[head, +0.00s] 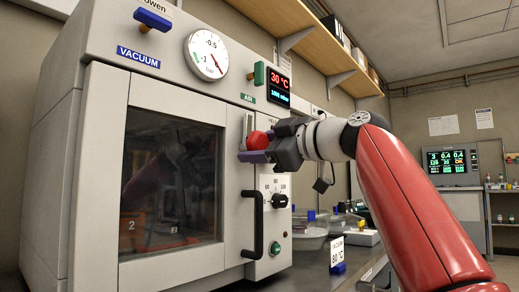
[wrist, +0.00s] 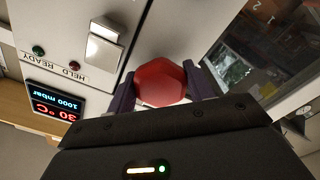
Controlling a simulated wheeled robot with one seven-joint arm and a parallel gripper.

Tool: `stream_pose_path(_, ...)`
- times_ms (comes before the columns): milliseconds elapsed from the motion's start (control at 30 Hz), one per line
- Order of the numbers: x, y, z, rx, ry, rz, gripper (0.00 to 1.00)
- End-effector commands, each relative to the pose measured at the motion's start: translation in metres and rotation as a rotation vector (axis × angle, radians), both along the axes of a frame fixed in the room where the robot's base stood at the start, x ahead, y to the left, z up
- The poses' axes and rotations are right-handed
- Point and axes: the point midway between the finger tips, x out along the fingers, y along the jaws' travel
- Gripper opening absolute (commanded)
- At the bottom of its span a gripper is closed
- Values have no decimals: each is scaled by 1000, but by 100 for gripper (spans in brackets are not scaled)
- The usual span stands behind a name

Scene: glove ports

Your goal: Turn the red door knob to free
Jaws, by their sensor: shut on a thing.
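The red door knob (head: 258,141) is on the front of the grey vacuum oven, at the right side of its door. It also shows in the wrist view (wrist: 161,83) as a faceted red knob between the two dark fingers. My gripper (head: 256,152) reaches in from the right and is shut on the knob, with one finger on each side. The fingers hide part of the knob's sides, and its shaft is hidden. I see no mark that tells which way the knob is set. The oven door (head: 108,172) looks closed.
A black door handle (head: 258,225) stands out below the knob. A black dial (head: 279,200) and a green button (head: 275,248) are on the panel to the right. A blue VACUUM valve (head: 152,19) and a green AIR valve (head: 259,73) stick out above. A shelf (head: 285,25) hangs behind.

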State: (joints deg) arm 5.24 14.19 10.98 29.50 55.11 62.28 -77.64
Motion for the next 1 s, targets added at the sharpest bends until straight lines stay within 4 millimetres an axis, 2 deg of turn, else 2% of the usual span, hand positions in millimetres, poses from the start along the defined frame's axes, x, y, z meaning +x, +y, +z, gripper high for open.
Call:
stream_pose_path(700,0,-1,1,-50,-65,-3,11)
stream_pose_path(733,0,-1,1,-50,-65,-3,53)
stream_pose_path(900,0,0,0,-49,-63,-2,74)
stream_pose_path(1000,0,0,0,-48,-63,-1,74)
